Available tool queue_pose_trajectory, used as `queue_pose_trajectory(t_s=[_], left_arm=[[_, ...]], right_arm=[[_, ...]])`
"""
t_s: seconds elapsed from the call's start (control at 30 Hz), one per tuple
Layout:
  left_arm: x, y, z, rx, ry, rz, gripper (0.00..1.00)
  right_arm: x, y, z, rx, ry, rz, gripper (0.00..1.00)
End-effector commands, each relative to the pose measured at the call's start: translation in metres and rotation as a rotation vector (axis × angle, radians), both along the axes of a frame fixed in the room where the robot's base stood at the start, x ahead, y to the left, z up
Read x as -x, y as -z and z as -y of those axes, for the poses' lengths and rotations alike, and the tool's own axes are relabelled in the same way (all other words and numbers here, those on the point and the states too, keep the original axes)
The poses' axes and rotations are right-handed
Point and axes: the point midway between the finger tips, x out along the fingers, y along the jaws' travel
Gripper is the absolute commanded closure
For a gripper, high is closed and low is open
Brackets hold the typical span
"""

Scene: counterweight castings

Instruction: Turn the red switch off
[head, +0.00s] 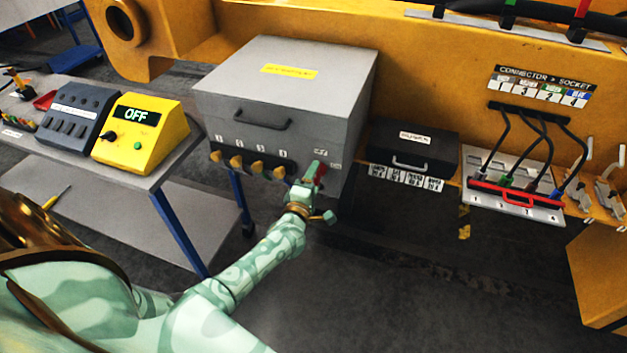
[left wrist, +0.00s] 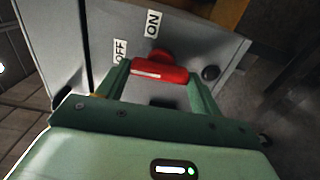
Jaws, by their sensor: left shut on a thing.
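The red switch (left wrist: 160,72) is a red handle on the front of a grey metal box (head: 290,85). In the left wrist view an ON label (left wrist: 153,23) and an OFF label (left wrist: 120,50) sit by the switch. My left gripper (head: 312,180) is at the lower right of the box front and is shut on the red switch, with a finger at each end of the handle. In the head view the switch is mostly hidden by the gripper, with a little red (head: 321,170) showing. My right gripper is not in view.
A row of yellow knobs (head: 237,162) lies left of the switch on the box front. A yellow control box with an OFF display (head: 137,115) stands on a bench at left. A black case (head: 412,148) and a cable panel (head: 515,185) are at right.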

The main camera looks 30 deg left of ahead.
Motion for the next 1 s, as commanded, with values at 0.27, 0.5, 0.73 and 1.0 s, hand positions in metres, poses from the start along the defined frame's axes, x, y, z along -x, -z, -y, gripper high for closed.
queue_pose_trajectory(t_s=[0.27, 0.5, 0.73, 1.0], left_arm=[[0.000, 0.000, 0.000, 0.003, 0.000, 0.000, 0.13], [0.011, 0.001, 0.003, 0.003, 0.000, -0.002, 0.13], [0.063, 0.000, 0.015, 0.003, 0.000, -0.003, 0.13], [0.130, 0.001, 0.032, 0.005, 0.000, -0.002, 0.13]], right_arm=[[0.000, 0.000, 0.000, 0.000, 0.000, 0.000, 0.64], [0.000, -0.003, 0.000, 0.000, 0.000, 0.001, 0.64], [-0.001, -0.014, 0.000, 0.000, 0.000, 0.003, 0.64], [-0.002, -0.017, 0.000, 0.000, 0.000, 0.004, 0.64]])
